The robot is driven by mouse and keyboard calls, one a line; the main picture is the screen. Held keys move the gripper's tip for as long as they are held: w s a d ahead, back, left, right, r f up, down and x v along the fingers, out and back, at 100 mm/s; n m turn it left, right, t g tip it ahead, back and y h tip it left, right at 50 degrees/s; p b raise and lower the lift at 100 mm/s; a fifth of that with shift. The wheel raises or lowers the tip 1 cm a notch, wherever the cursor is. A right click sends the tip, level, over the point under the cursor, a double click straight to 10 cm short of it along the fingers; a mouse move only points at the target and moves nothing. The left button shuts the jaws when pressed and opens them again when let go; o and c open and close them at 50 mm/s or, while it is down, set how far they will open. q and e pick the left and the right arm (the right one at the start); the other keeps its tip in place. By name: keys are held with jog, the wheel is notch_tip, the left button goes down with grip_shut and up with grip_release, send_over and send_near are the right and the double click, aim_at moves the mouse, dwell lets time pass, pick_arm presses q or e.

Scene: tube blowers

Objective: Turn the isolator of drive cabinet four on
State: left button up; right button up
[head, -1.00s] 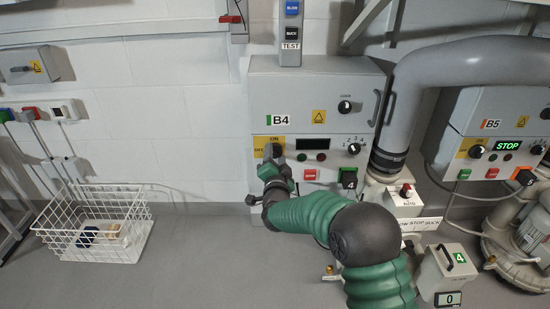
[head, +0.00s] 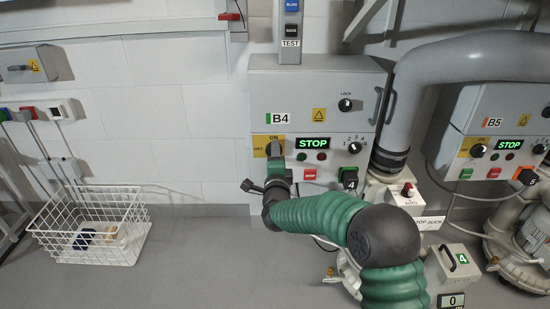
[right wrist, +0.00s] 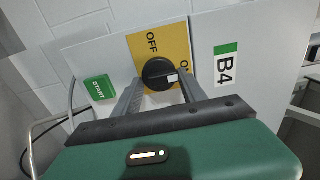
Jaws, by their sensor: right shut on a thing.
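Drive cabinet B4 (head: 340,85) is a grey wall box with a green-marked label. Its black isolator knob (head: 274,148) sits on a yellow OFF/ON plate (head: 259,146). In the right wrist view the knob (right wrist: 158,73) has its white mark towards the ON side; the ON lettering is partly covered by a finger. My right gripper (head: 277,165) is shut on the knob, and its two fingers (right wrist: 158,92) lie on either side of it. The cabinet display (head: 313,143) is lit and reads STOP in green. My left gripper is not in view.
A green START button (right wrist: 100,88) shows in the wrist view. Cabinet B5 (head: 510,110) and a grey pipe (head: 400,110) stand to the right. A white wire basket (head: 90,240) stands on the floor left.

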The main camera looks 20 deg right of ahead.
jog(key=shift+d+f, duration=0.1)
jog(key=shift+f, duration=0.2)
jog(key=o, duration=1.1)
jog(key=shift+s, duration=0.1)
jog(key=shift+o, duration=1.2)
jog(key=shift+r, duration=0.15)
jog(key=p+v, duration=0.6)
jog(key=v, duration=1)
jog(key=shift+s+p, duration=0.3)
jog(key=shift+s, duration=0.05)
